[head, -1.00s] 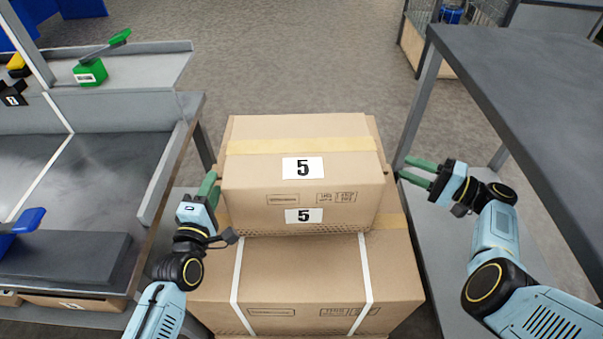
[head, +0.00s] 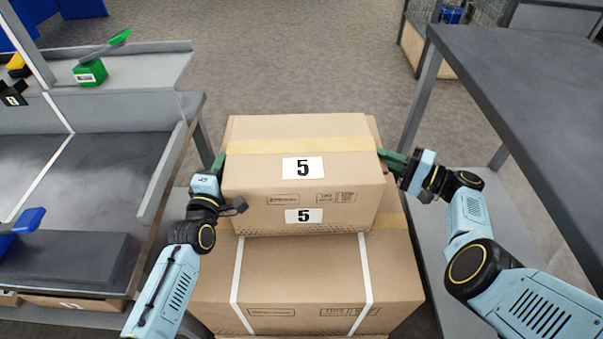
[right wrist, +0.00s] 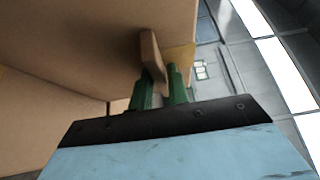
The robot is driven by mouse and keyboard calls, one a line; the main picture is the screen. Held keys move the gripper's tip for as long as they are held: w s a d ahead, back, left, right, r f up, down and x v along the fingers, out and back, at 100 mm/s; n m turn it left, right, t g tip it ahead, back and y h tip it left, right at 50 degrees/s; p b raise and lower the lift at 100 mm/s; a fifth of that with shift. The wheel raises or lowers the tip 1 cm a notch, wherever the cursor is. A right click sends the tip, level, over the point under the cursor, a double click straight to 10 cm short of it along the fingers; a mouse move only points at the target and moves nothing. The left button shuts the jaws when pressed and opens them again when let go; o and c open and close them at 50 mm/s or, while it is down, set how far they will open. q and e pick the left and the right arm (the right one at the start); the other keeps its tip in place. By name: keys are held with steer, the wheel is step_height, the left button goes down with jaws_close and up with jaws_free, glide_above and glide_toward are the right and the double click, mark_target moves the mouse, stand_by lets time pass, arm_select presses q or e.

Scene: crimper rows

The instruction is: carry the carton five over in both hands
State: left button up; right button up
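The carton marked 5 (head: 300,140) is a brown box with tan tape across its top and two white labels reading 5. It sits on top of a larger strapped carton (head: 300,268). My right gripper (head: 392,160) is at its right side. The right wrist view shows its green fingers (right wrist: 162,88) close together on either side of a small cardboard tab (right wrist: 152,55) on the carton's side. My left gripper (head: 219,164) is at the carton's left side; its fingertips are partly hidden there, so their spacing is unclear.
A grey workbench (head: 90,170) stands to the left, with a green device (head: 90,72) and a blue object (head: 22,221) on it. A dark grey table (head: 530,100) stands to the right, above a lower shelf. The floor (head: 290,60) beyond the cartons is clear.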

arm_select(q)
jaws_close()
arm_select(e)
jaws_close()
stand_by(0.8)
arm_select(q)
steer(key=shift+r, duration=0.35)
arm_select(e)
steer(key=shift+w+d+r, duration=0.1)
steer(key=shift+r, duration=0.1)
